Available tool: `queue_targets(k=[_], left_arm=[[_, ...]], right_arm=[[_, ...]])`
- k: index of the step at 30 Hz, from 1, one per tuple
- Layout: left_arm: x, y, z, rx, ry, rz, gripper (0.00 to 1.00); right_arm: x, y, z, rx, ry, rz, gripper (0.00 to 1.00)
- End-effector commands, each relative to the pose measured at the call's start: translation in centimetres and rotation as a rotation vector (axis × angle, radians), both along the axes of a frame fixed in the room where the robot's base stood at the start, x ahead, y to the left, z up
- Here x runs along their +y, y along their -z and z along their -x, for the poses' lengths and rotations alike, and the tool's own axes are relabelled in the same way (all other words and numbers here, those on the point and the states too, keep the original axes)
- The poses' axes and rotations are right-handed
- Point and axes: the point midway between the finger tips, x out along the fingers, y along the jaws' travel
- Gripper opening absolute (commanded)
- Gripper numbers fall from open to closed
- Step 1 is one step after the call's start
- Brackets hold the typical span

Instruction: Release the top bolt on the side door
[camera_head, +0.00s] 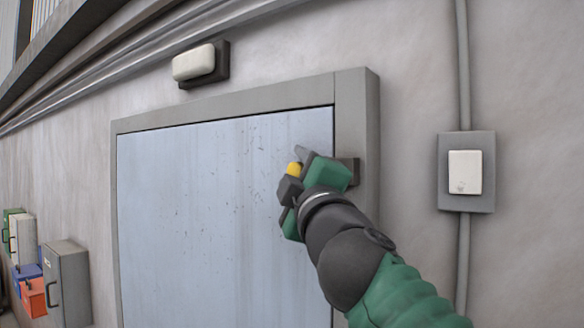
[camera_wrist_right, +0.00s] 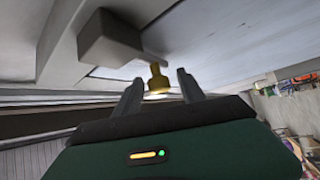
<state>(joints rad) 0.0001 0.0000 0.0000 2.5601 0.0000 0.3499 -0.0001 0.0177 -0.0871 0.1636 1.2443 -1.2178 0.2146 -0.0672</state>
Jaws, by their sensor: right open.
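The side door (camera_head: 210,210) is a pale blue-grey panel in a grey frame and looks shut. The top bolt's yellow knob (camera_head: 294,169) shows at the door's upper right, partly hidden by my right gripper (camera_head: 300,160). In the right wrist view the brass-yellow knob (camera_wrist_right: 158,78) stands between the two open fingers of my right gripper (camera_wrist_right: 160,92), and I see no clear contact. A grey block (camera_wrist_right: 108,38) of the bolt is on the frame beside it; its edge shows in the head view (camera_head: 350,170). My left gripper is not in view.
A white switch on a grey plate (camera_head: 466,172) and a vertical conduit (camera_head: 463,60) are on the wall right of the door. A lamp (camera_head: 200,63) is above the door. Grey, orange and other boxes (camera_head: 68,283) hang at the lower left.

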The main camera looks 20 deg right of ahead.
Motion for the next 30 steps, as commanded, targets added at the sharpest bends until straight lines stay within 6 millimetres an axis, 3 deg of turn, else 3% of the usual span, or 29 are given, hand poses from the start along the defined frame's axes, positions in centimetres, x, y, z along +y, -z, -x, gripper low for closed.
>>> queue_targets(k=[5,15,30], left_arm=[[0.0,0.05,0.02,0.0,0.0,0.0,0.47],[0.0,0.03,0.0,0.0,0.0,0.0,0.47],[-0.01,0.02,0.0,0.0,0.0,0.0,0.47]], right_arm=[[0.0,0.13,-0.32,0.001,0.0,0.0,0.46],[-0.06,0.19,-0.61,0.003,0.001,-0.001,0.01],[-0.2,0.08,-0.45,0.001,0.003,0.0,0.0]])
